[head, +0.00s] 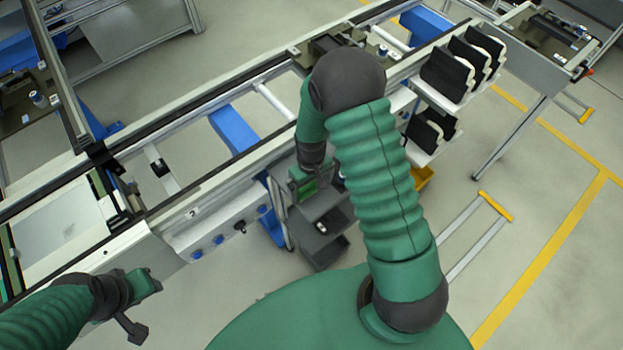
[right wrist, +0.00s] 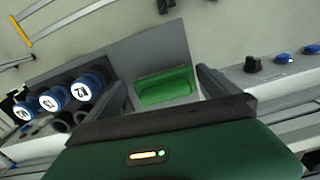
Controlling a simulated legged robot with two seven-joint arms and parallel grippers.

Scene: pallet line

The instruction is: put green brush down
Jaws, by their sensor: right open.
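A bright green rectangular thing (right wrist: 165,88), seemingly the green brush, lies in a grey shelf compartment (right wrist: 150,48) in the right wrist view. My right gripper (right wrist: 162,100) is open, with its dark fingers spread to the left and right of the green thing. No grip on it shows, and the wrist housing hides the near side. In the head view, my right gripper (head: 303,180) points down at the grey shelf unit (head: 322,236), with a bit of green beneath it. My left gripper (head: 148,285) is over the floor at lower left; its jaw state is unclear.
Blue-rimmed cylinders with white labels (right wrist: 88,86) stand left of the compartment. Blue and black knobs (right wrist: 283,57) sit on the rail panel at right. The conveyor frame (head: 190,190) runs diagonally behind the shelf. White racks with black items (head: 448,75) stand at upper right.

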